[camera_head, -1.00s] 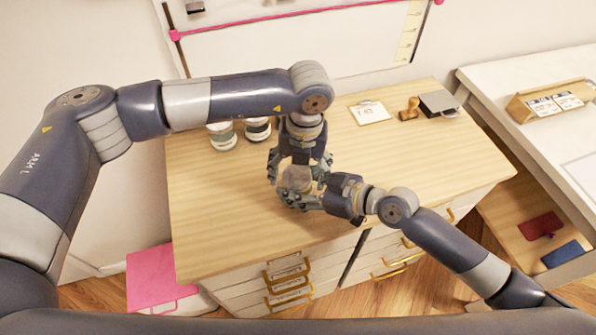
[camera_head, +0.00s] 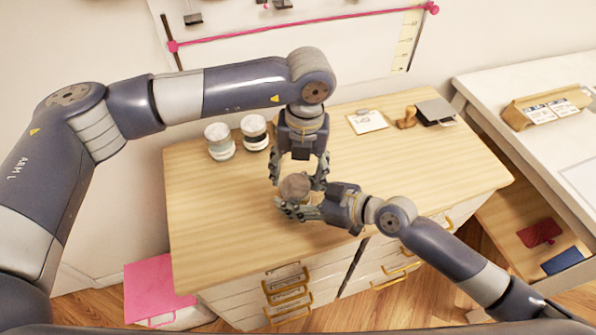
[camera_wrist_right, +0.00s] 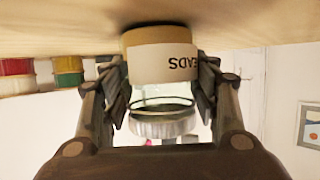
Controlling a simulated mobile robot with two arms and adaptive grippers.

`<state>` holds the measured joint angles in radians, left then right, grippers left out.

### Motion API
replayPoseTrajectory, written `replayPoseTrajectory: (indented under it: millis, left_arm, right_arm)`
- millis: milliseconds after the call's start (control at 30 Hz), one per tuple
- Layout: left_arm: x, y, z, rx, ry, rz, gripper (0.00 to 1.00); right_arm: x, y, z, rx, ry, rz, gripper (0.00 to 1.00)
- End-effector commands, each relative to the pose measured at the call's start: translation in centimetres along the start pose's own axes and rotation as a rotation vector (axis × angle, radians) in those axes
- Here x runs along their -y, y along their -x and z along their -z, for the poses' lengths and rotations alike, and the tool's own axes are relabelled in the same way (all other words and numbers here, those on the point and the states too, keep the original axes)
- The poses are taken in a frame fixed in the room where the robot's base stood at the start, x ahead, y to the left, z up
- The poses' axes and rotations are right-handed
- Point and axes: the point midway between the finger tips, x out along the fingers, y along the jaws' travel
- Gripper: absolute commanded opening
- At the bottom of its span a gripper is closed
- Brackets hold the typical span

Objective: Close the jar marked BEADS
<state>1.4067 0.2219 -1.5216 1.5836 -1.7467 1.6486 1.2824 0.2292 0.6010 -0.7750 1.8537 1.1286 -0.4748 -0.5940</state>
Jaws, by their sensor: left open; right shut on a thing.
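The jar marked BEADS (camera_wrist_right: 162,62) stands on the tabletop, seen upside down in the right wrist view. Its white label shows the letters EADS, with tan material at its base. A pale ribbed lid (camera_wrist_right: 162,125) shows at its top end; I cannot tell whether it is fully seated. In the head view the jar's round grey-brown top (camera_head: 295,186) faces up. My right gripper (camera_head: 292,210) is shut on the jar's body from the right side. My left gripper (camera_head: 299,174) points down from above, open, its fingers spread on either side behind the jar's top.
A card (camera_head: 367,121), a wooden stamp (camera_head: 407,118) and a dark grey item (camera_head: 436,112) lie at the back right. The left part of the top is clear.

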Motion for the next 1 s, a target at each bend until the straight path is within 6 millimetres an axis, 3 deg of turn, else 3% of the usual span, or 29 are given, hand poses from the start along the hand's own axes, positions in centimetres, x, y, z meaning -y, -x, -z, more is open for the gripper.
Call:
replayPoseTrajectory:
  millis: [33, 167, 733, 1000]
  left_arm:
    - [0.0, 0.0, 0.0, 0.0, 0.0, 0.0, 0.42]
    - [0.0, 0.0, 0.0, 0.0, 0.0, 0.0, 0.13]
    - [0.0, 0.1, 0.0, 0.001, 0.0, 0.001, 0.13]
    - [0.1, 3.0, -0.1, 0.003, 0.0, 0.001, 0.13]
  right_arm:
    - [0.0, 0.0, 0.1, -0.001, 0.0, 0.0, 0.12]
    - [0.0, 0.0, 0.0, -0.001, 0.0, 0.0, 0.12]
    - [0.0, 0.0, 0.0, 0.0, 0.0, 0.0, 0.12]
    - [0.0, 0.0, 0.0, 0.0, 0.0, 0.0, 0.12]
